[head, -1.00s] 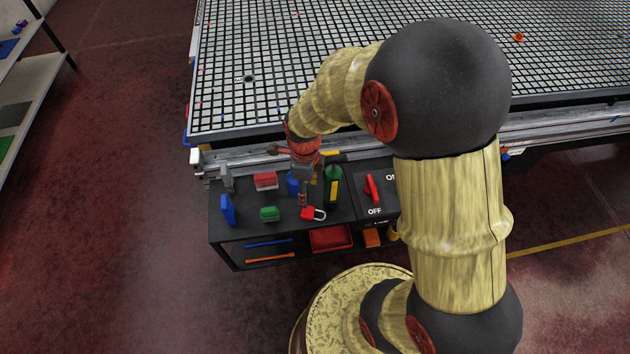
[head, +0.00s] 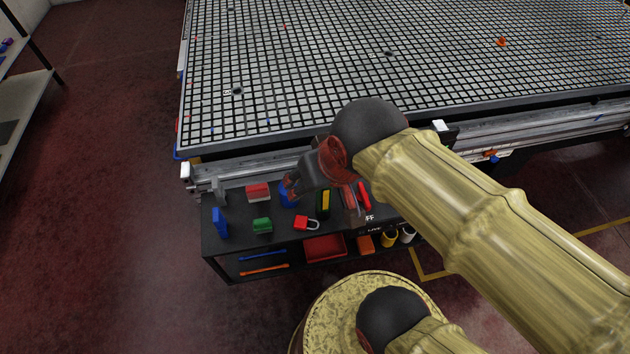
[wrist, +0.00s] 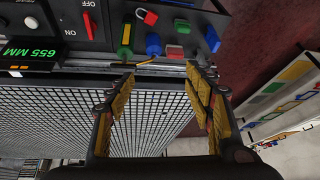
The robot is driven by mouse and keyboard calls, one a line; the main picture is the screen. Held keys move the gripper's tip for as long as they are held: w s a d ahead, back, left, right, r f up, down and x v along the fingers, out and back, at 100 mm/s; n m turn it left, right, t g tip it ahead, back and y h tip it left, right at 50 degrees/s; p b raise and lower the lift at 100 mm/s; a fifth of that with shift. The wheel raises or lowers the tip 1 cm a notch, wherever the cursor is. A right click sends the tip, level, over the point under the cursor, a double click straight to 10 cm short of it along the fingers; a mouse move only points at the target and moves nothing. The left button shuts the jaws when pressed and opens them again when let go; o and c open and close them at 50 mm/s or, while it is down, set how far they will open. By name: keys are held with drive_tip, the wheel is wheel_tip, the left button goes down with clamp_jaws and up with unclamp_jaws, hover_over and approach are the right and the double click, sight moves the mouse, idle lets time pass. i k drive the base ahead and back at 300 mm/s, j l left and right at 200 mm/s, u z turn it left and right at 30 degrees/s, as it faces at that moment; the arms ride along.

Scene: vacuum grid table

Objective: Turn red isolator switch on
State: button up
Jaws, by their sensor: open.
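The red isolator switch (head: 364,196) is on the dark panel at the right of the tool cart. In the wrist view the red lever (wrist: 88,25) is left of my fingers, on a plate marked OFF and ON. The lever lies roughly in line with OFF, and ON is off to its side. My gripper (head: 350,206) is above the cart, just left of the switch in the head view, where my arm partly covers the panel. In the wrist view my gripper (wrist: 160,72) is open, with nothing between the fingers and apart from the lever.
A red padlock (head: 302,223), green block (head: 262,226), blue block (head: 220,222), red block (head: 258,192) and green-yellow item (head: 323,203) stand on the cart. The grid table (head: 290,70) with its metal rail lies behind. A green 655 MM display (wrist: 30,53) adjoins the switch panel.

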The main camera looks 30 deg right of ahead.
sight(362, 197)
drive_tip(key=j+z, duration=0.1)
drive_tip(key=z, duration=1)
